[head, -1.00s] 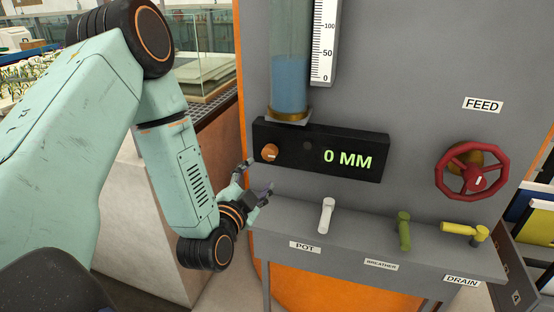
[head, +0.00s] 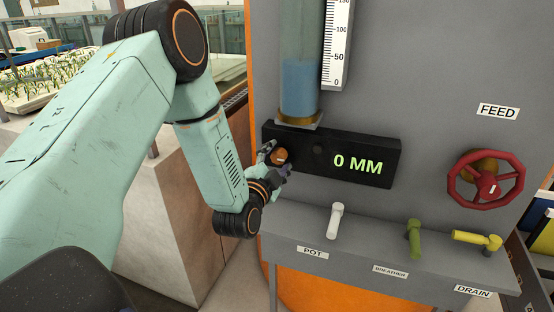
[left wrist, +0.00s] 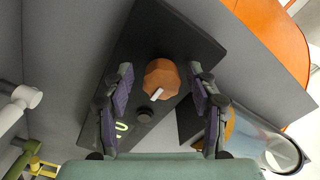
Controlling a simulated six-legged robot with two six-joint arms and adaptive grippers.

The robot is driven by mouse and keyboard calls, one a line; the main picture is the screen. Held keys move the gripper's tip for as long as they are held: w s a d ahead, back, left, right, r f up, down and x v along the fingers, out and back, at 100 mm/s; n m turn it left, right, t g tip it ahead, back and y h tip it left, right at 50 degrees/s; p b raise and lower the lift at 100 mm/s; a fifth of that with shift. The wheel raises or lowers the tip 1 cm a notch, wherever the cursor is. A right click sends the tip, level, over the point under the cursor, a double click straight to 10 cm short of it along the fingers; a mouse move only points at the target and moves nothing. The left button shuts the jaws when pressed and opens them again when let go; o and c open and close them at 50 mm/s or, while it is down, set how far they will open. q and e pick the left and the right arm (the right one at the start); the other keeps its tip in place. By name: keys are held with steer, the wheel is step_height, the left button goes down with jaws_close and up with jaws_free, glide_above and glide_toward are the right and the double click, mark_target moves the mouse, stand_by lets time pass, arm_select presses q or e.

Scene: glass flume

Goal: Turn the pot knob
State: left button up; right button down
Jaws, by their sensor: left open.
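An orange knob (head: 279,156) with a pale pointer mark sits at the left end of a black display box (head: 370,148) reading "0 MM". It also shows in the left wrist view (left wrist: 162,78), with its pointer toward the lower left. My left gripper (head: 275,162) is open at the knob. In the left wrist view, its two fingers stand on either side of the knob with a gap on each side. A white lever (head: 335,222) stands above the "POT" label (head: 313,252) on the ledge below. My right gripper is not in view.
A small dark button (left wrist: 144,115) is beside the knob. A blue-filled clear tube (head: 299,80) rises above the box. A green lever (head: 414,240), yellow lever (head: 475,240) and red wheel (head: 487,183) are to the right. The panel face between them is clear.

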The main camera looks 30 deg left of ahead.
arm_select(q)
steer(key=shift+s+a+r, duration=0.1)
steer(key=shift+s, duration=0.1)
steer(key=shift+c, duration=0.3)
steer(key=shift+c, duration=0.7)
steer(key=shift+w, duration=0.15)
steer(key=c, duration=0.9)
steer(key=shift+c, duration=0.2)
steer(key=shift+n, duration=0.3)
